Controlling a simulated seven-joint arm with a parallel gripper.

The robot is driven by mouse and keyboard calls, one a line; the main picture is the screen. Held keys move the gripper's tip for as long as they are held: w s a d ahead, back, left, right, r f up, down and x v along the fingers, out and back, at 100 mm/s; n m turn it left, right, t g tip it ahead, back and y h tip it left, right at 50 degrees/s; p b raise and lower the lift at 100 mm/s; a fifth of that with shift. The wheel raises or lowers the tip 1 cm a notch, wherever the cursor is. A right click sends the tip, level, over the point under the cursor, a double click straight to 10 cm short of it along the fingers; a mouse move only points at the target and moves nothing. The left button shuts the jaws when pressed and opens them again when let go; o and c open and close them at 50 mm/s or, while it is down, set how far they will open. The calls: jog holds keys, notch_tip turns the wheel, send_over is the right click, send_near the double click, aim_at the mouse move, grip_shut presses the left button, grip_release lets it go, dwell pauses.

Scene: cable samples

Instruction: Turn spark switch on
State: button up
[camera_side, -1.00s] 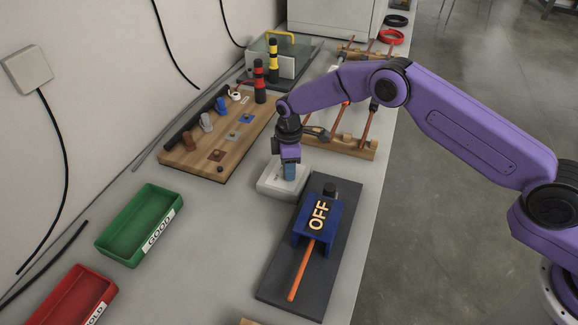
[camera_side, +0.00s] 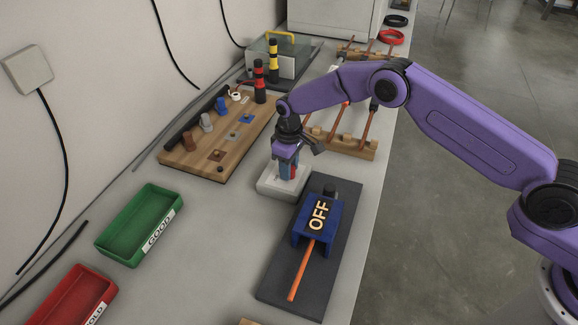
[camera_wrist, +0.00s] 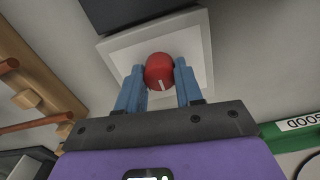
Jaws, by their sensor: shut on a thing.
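The spark switch is a pale, flat square box (camera_side: 268,183) on the bench; its plate also shows in the wrist view (camera_wrist: 202,42). It bears a round red knob (camera_wrist: 159,70) with a white mark, which in the wrist view points toward my gripper's body. In the side view the knob shows only as a sliver of red between the fingers. My gripper (camera_side: 289,172) points down over the box. Its blue fingers (camera_wrist: 159,80) stand on either side of the knob and are shut on it.
A dark board (camera_side: 335,255) with a blue "OFF" block (camera_side: 318,217) and an orange rod (camera_side: 301,271) lies just in front. A wooden board (camera_side: 190,160) with several parts is behind left. Green (camera_side: 112,250) and red (camera_side: 62,300) trays stand left. A wooden rack (camera_side: 352,148) is behind right.

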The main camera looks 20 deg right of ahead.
jog(key=m, duration=0.3)
jog(key=shift+m, duration=2.1)
jog(key=o, duration=1)
jog(key=shift+o, duration=0.2)
notch_tip(320, 180, up, 18)
jog(key=shift+f, duration=0.25)
